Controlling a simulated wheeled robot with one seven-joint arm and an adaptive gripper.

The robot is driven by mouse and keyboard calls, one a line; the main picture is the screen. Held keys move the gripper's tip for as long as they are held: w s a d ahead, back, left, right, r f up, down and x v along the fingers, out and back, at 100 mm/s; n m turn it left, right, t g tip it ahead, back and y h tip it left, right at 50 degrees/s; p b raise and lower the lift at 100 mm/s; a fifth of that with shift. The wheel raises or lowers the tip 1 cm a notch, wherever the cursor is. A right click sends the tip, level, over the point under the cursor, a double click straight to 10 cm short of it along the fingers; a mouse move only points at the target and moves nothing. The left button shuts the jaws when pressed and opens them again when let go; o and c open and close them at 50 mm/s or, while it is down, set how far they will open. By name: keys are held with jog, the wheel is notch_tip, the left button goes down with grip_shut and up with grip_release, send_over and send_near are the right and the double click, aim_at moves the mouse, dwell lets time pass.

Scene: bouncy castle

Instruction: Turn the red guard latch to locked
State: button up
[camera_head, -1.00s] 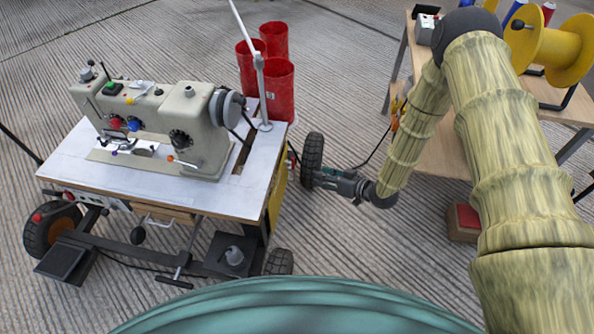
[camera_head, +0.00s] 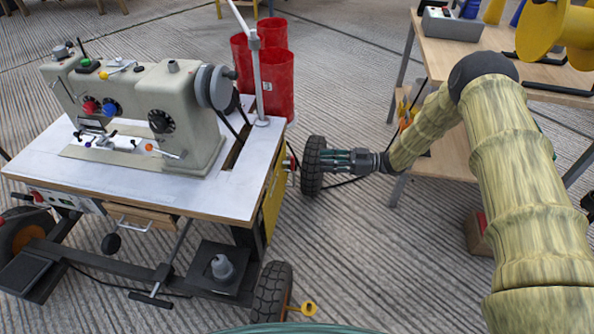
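No part shows clearly as the guard latch. A red knob (camera_head: 90,107) is on the front of the sewing machine (camera_head: 185,112), left of a blue knob.
A wooden workbench (camera_head: 470,62) with yellow spools (camera_head: 570,35) stands at the right. A lower wheel (camera_head: 271,292) is at the table's front. Grey floor (camera_head: 375,245) lies open between.

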aim_at(288, 163)
jog(key=a+g+b, duration=0.1)
jog(key=a+b, duration=0.3)
jog(key=a, duration=0.6)
jog(key=shift+a+f+n, duration=0.2)
jog(key=shift+n, duration=0.2)
jog(key=shift+w, duration=0.1)
grip_shut()
